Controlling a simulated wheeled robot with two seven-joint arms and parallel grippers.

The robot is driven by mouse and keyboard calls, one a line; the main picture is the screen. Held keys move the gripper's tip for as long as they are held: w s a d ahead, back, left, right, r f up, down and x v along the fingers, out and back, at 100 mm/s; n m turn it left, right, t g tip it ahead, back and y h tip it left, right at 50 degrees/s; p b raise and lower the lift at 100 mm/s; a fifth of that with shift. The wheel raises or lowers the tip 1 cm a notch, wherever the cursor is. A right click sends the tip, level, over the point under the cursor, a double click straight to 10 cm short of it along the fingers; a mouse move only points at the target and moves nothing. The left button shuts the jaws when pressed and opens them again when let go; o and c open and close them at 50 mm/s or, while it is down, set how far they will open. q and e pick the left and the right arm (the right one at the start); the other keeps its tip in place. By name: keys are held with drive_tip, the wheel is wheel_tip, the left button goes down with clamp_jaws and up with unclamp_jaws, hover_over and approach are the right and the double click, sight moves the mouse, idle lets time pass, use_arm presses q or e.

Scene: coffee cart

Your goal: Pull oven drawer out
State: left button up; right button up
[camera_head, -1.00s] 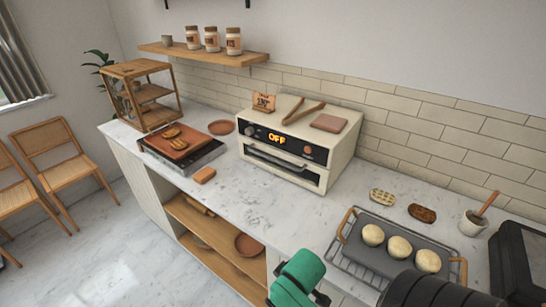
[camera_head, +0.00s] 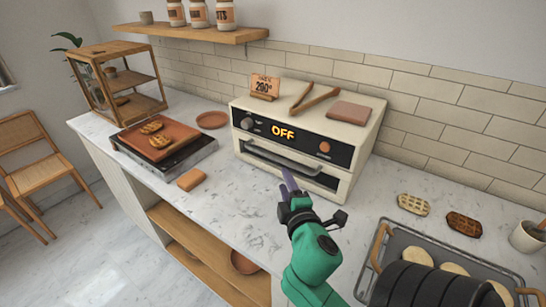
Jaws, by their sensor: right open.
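A cream countertop oven (camera_head: 345,135) stands against the tiled wall. Its dark front panel has two knobs and a display reading OFF. Below the panel is the drawer front with a long dark handle (camera_head: 282,160), which appears closed. My left gripper is not in view.
A wire rack tray (camera_head: 377,247) with buns sits at the lower right. The marble counter (camera_head: 225,205) left of my gripper is mostly clear.

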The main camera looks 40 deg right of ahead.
sight(276, 159)
drive_tip(key=p+x, duration=0.2)
drive_tip(key=x, duration=0.9)
drive_tip(key=shift+w+d+r, duration=0.15)
drive_tip(key=shift+w+d, duration=0.15)
drive_tip(key=shift+d, duration=0.05)
drive_tip(key=shift+w+d, duration=0.1)
drive_tip(key=shift+w, duration=0.1)
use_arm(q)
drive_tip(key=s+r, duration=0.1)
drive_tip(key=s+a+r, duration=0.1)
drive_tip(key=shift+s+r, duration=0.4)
use_arm(e)
clamp_jaws()
